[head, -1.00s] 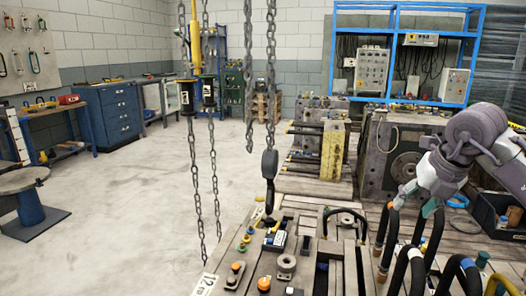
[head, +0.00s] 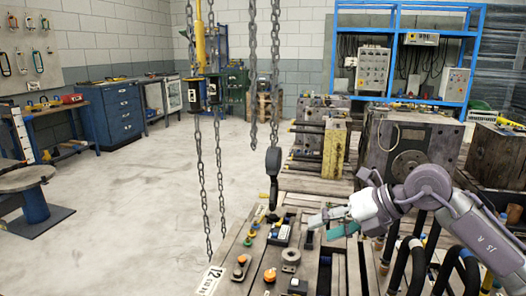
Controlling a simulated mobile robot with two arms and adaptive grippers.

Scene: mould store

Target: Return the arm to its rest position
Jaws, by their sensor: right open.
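My right arm comes in from the right edge in the head view. My left arm and gripper are not in view.
Black hoses (head: 398,268) arch up below my right arm. Larger moulds (head: 412,147) stand on pallets behind. Loose chains (head: 204,180) hang left of the hook. The floor (head: 130,205) at left is clear.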

